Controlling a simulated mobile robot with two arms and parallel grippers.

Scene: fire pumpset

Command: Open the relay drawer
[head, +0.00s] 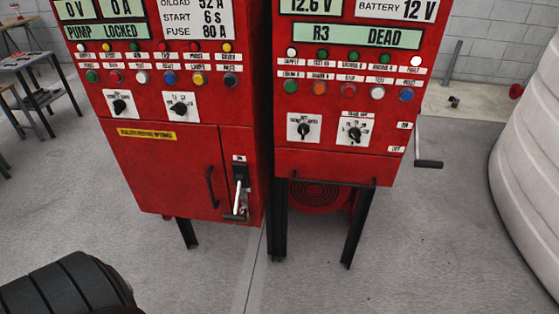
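Two red control cabinets stand side by side on dark legs. The right cabinet (345,105) has a display reading "R3 DEAD" (354,36). Its bottom front panel (325,166), below the two rotary switches, has a dark bar along its lower edge; this may be the relay drawer, and it looks shut. The left cabinet (180,60) shows "PUMP LOCKED" and has a shut lower door (160,170) with a yellow label, a black handle (211,187) and a lever switch (238,190) beside it. Neither of my grippers is in view.
A black crank handle (428,163) sticks out right of the right cabinet. A large white rounded body (530,150) fills the right edge. A dark ribbed shape (70,285) is at the lower left. A metal table (35,70) stands far left. Floor before the cabinets is clear.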

